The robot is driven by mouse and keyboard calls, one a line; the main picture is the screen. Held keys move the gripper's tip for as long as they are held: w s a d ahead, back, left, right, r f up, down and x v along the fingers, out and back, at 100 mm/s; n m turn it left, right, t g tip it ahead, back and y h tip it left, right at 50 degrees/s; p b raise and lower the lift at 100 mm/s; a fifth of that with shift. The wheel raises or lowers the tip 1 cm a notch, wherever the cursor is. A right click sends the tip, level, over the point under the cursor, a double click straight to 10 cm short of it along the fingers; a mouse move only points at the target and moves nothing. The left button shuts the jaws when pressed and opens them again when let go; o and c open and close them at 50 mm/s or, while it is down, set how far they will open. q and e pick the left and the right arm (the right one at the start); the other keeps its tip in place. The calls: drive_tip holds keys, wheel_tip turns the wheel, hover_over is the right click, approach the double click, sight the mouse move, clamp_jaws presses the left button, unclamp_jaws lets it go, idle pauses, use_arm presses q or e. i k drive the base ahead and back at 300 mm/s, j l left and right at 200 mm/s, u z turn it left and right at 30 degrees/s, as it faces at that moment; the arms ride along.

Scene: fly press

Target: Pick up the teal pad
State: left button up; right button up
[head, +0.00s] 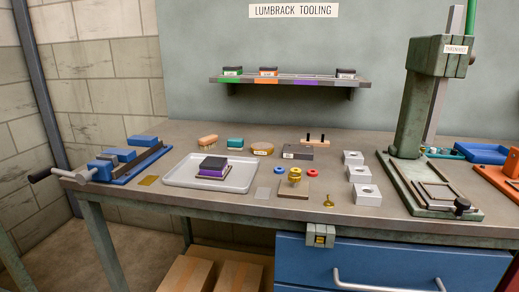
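A small teal block with a pale label on its front, which looks like the teal pad (235,143), lies on the workbench behind the grey tray. It stands apart from the wooden brush on its left and the round tan tin on its right. Nothing covers it. Neither of my grippers shows in the head view.
The grey tray (180,181) holds a dark and purple block (212,168). A wooden brush (208,141) and a round tin (262,148) flank the pad. A blue vise (120,155) stands left, a green press (412,115) right. A shelf (290,80) hangs behind.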

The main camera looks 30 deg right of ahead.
sight(232, 144)
drive_tip(key=i+j+z, duration=0.2)
drive_tip(key=i+j, duration=0.6)
drive_tip(key=i, duration=0.1)
